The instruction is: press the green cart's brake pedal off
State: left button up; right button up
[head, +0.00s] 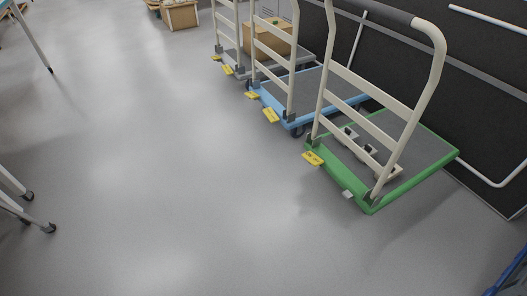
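The green cart (418,188) stands at the right, with a grey deck, a green rim and a tall cream push handle (435,65) with a dark grip. A yellow pedal (313,158) sticks out low from its handle end, at the left corner. A smaller light grey pedal (347,194) sticks out of the same end, nearer to me. I cannot tell from this view whether either pedal is pressed down. Neither of my grippers is in view.
A blue cart (297,121) and a grey cart (236,64) with yellow pedals stand behind, the grey nearest the cardboard box (270,38). Small items (347,133) lie on the green cart. A dark wall (480,100) stands behind. Open floor (180,180) lies left.

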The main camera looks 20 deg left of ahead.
aim_at(311, 158)
jog(key=u, duration=0.3)
jog(key=i+l+u, duration=0.6)
jog(key=k+l, duration=0.1)
